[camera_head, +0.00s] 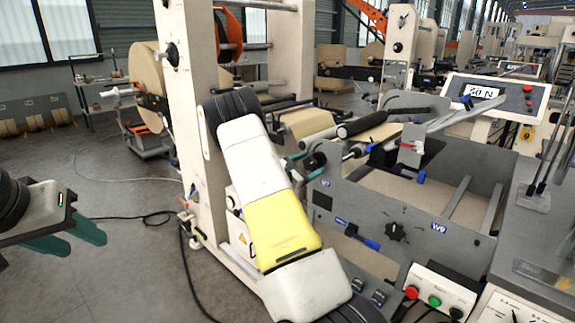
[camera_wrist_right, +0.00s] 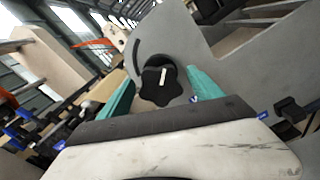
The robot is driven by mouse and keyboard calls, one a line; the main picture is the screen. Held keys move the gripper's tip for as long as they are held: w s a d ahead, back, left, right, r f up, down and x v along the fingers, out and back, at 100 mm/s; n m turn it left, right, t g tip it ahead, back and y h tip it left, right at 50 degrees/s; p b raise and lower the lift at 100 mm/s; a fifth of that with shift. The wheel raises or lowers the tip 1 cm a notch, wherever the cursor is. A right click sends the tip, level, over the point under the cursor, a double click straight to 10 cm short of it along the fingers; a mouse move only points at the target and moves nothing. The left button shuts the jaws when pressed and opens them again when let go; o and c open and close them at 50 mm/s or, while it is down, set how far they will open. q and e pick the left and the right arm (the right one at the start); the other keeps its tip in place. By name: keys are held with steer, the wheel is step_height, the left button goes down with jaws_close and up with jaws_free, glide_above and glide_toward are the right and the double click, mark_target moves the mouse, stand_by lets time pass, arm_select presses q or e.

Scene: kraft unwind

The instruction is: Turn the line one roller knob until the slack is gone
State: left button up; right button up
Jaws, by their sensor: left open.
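A black star-shaped knob (camera_wrist_right: 162,85) with a white mark sits on a grey plate in the right wrist view. My right gripper (camera_wrist_right: 160,78) has its teal fingers apart, one on each side of the knob, with small gaps showing. My left gripper (camera_head: 95,234) is open and empty at the far left, over the floor. Another black star knob (camera_head: 397,232) is on the front of the grey machine (camera_head: 350,206); I cannot tell if it is the same knob.
A display (camera_head: 481,92) reads 50 N. A brown web (camera_head: 305,123) and a dark roller (camera_head: 362,124) lie above the machine. A button box (camera_head: 435,291) stands at the lower right. A beige upright (camera_head: 185,110) is beside my right arm. Cables lie on the open floor at left.

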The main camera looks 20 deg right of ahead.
steer(key=v, duration=0.7)
stand_by(0.4)
stand_by(0.3)
steer(key=s+a+r+m+g+y, duration=0.1)
steer(key=s+r+m+g+y, duration=0.3)
steer(key=s, duration=0.5)
steer(key=s+a+r+m+g+y, duration=0.1)
steer(key=s+a+m+g+y, duration=0.15)
steer(key=s+m, duration=0.5)
steer(key=s+a+r+m+t+y, duration=0.2)
steer(key=s+a+r+y, duration=0.3)
steer(key=s+a, duration=0.4)
steer(key=s+a+r+m+t+y, duration=0.3)
steer(key=s+a+r+y, duration=0.2)
steer(key=a, duration=0.8)
steer(key=s+y, duration=0.2)
steer(key=s, duration=0.2)
steer(key=shift+r+t, duration=0.15)
steer(key=shift+t, duration=0.2)
